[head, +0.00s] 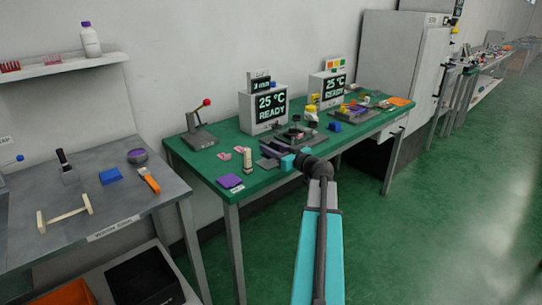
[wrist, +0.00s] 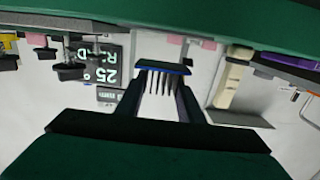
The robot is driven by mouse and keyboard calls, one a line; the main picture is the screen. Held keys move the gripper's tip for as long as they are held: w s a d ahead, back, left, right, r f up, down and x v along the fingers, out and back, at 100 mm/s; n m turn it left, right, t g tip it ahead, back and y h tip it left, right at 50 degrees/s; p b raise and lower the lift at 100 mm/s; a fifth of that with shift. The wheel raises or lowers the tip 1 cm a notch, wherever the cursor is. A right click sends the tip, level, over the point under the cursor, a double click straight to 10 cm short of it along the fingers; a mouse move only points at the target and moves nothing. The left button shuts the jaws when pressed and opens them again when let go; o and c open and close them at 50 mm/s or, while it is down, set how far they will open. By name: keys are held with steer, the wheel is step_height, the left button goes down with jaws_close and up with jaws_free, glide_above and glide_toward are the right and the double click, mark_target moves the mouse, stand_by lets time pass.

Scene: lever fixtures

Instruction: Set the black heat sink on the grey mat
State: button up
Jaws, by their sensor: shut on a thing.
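The black heat sink (wrist: 160,80) is between my gripper's two fingers (wrist: 162,88) in the wrist view, its thin fins showing and a blue strip along one edge. My gripper is shut on it. In the head view my gripper (head: 274,152) is over the near side of the green table, and the heat sink is too small there to make out clearly. A flat dark grey square (head: 267,163), which looks like the grey mat, lies on the table just below and left of the gripper. I cannot tell the height between them.
On the green table (head: 205,168) stand a beige upright piece (head: 248,159), pink blocks (head: 224,156), a purple pad (head: 230,181), a red-knobbed lever (head: 201,130) and a display box (head: 264,107). A dark fixture (head: 296,133) stands close behind the gripper. A grey bench is at left.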

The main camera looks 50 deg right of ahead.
steer(key=shift+w+d, duration=0.2)
steer(key=shift+w, duration=0.2)
steer(key=shift+f+b, duration=0.55)
steer(key=shift+f, duration=1.25)
steer(key=shift+f, duration=0.15)
steer(key=o, duration=1.1)
steer(key=shift+s, duration=0.2)
steer(key=s, duration=0.3)
steer(key=s+p, duration=0.1)
steer(key=s, duration=0.7)
steer(key=shift+s+a+r, duration=0.25)
steer(key=shift+a+r, duration=0.15)
